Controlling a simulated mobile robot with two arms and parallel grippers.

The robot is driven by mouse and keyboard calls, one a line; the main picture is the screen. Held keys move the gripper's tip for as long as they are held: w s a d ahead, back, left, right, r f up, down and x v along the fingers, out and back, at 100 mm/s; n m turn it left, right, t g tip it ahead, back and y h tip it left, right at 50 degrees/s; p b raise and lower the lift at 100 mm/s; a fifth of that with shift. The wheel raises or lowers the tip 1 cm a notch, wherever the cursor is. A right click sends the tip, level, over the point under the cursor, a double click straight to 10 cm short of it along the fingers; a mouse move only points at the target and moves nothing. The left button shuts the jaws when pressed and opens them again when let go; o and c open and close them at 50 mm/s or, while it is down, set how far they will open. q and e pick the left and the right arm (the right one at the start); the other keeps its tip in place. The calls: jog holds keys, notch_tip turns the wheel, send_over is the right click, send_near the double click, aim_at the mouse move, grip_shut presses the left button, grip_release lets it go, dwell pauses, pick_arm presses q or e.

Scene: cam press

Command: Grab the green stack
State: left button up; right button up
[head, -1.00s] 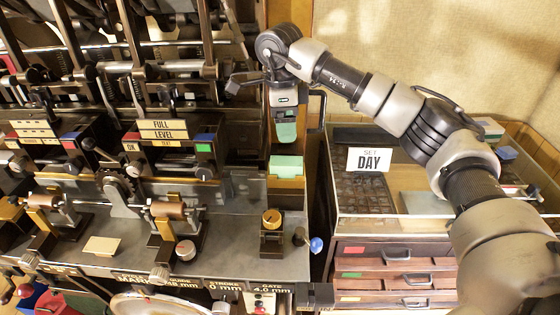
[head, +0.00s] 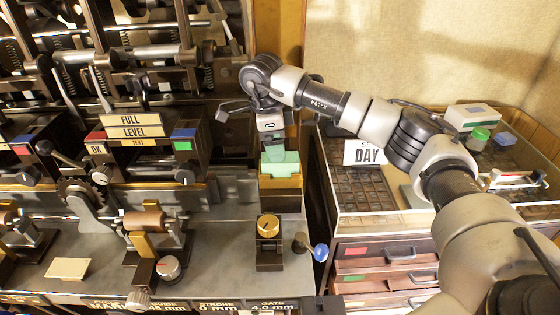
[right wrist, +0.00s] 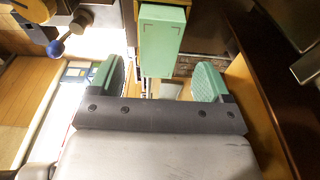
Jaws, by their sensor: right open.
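The green stack (head: 280,167) sits upright in an ochre and dark holder at the right end of the machine's bench. In the right wrist view the green stack (right wrist: 161,42) is a pale green block just ahead of the fingers, with its ochre holder beside it. My right gripper (head: 273,148) hangs pointing down directly above and slightly behind the stack's top, overlapping it in the head view. Its two green-padded fingers (right wrist: 158,82) are apart, with the stack lined up with the gap between them. Nothing is held. My left gripper is out of view.
An ochre-topped dark block (head: 268,229) and a blue-knobbed lever (head: 319,252) stand in front of the holder. The machine's frame and levers fill the left.

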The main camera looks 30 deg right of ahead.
aim_at(280, 164)
jog(key=shift+s+d+f+p, duration=0.1)
jog(key=shift+s+f+p, duration=0.05)
jog(key=shift+f+p, duration=0.35)
jog(key=f, duration=0.1)
jog(key=f+p, duration=0.2)
jog(key=shift+d+f, duration=0.25)
jog(key=shift+f, duration=0.1)
jog(key=shift+s+d+f, duration=0.1)
jog(key=shift+s+f, duration=0.1)
jog(key=shift+f, duration=0.3)
jog(key=shift+w, duration=0.1)
jog(key=shift+f, duration=0.3)
jog(key=c, duration=1.1)
jog(key=shift+o, duration=0.2)
